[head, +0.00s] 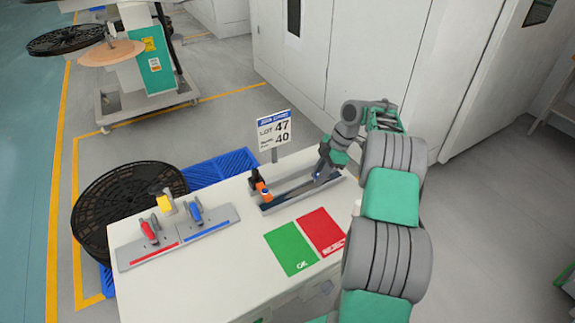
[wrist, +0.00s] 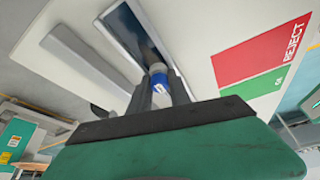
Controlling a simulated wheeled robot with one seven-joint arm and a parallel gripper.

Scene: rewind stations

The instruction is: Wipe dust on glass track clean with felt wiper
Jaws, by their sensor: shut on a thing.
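The glass track (head: 290,197) is a long dark strip in a grey fixture at the back of the white table; its dark glossy surface also shows in the wrist view (wrist: 124,28). My gripper (head: 318,177) is over the track's right part. In the wrist view my gripper (wrist: 160,84) is shut on a small blue and white piece, which looks like the felt wiper (wrist: 158,70). The wiper's far end is at the track surface; I cannot tell whether it touches. I cannot make out any dust on the glass at this size.
An orange and black clamp-like part (head: 262,188) stands at the track's left end. A grey plate (head: 180,240) with red and blue handled tools lies at left. Green (head: 291,249) and red REJECT (head: 320,231) mats lie in front. A lot sign (head: 274,130) stands behind.

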